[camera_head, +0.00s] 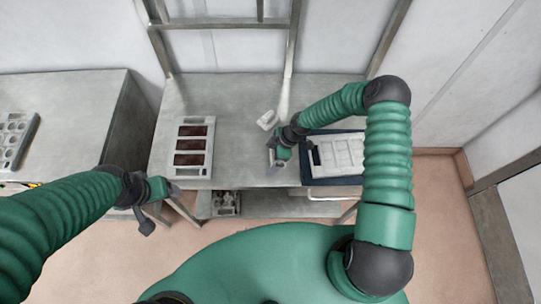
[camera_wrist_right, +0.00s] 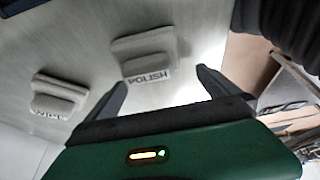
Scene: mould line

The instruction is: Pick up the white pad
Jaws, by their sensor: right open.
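Two whitish pads with raised grips lie on the metal table. The one marked POLISH (camera_wrist_right: 143,50) is just ahead of and between the open fingers of my right gripper (camera_wrist_right: 161,80) in the wrist view; I see no grip on it. The other, marked WIPE (camera_wrist_right: 58,92), lies to the left there. In the head view one pad (camera_head: 267,120) lies behind my right gripper (camera_head: 275,162), which is low over the table, partly hiding the other pad. My left gripper (camera_head: 157,208) is empty, fingers apart, in front of the table's left edge.
A grey mould tray with brown cavities (camera_head: 190,147) is on the table's left. A white mould (camera_head: 338,153) lies on a dark blue mat (camera_head: 318,181) at the right, beside my right arm. A metal frame (camera_head: 287,60) rises behind. Another table (camera_head: 75,110) stands left.

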